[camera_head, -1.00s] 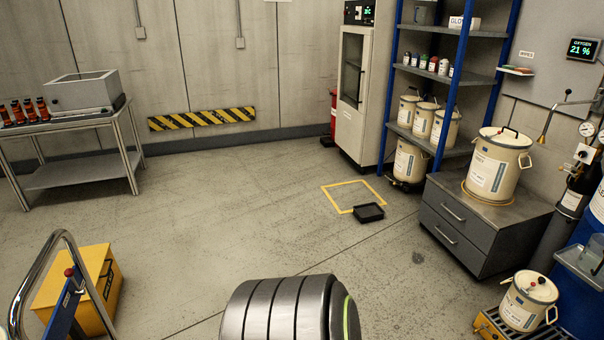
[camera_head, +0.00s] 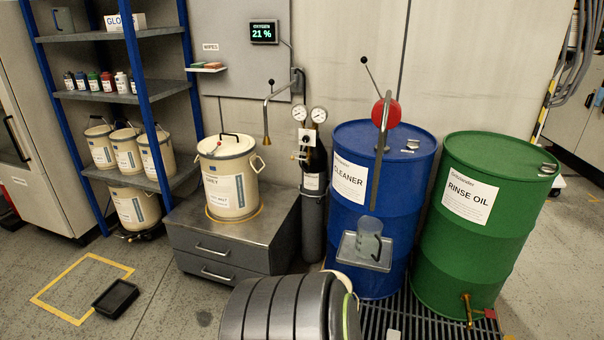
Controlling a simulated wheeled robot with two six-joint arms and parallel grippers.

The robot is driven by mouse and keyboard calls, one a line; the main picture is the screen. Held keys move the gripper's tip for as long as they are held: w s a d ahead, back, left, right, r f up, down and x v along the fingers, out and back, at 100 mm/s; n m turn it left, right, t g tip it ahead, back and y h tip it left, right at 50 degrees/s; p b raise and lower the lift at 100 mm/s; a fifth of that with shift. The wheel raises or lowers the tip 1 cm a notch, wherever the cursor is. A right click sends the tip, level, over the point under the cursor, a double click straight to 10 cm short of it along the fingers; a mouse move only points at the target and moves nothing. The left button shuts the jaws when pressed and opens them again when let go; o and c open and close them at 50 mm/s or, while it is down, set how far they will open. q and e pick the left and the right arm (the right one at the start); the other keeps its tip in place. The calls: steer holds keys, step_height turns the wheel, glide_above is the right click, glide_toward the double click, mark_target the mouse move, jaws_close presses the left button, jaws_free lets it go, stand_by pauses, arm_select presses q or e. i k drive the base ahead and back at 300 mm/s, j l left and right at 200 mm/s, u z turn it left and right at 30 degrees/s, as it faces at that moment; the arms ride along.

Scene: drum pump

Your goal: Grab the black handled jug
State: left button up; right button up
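A translucent grey jug (camera_head: 367,241) with a black handle stands upright on a small metal drip shelf (camera_head: 346,255) at the front of the blue cleaner drum (camera_head: 346,212). Its black handle is on its right side. A grey pump tube with a red ball hangs down the drum's front, ending just above the jug. Neither of my grippers is in view.
A green rinse oil drum (camera_head: 478,245) stands right of the blue one, on a floor grating (camera_head: 385,318). A grey drawer cabinet (camera_head: 262,255) carrying a cream pail (camera_head: 228,185) and a gas cylinder (camera_head: 313,225) stand to the left.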

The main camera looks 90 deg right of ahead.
mark_target(368, 244)
steer(key=k+l+z, duration=0.15)
steer(key=l+z, duration=0.3)
steer(key=k+l+z, duration=0.1)
steer(key=l+z, duration=0.15)
steer(key=z, duration=0.2)
steer(key=l+z, duration=1.15)
steer(key=l, duration=0.95)
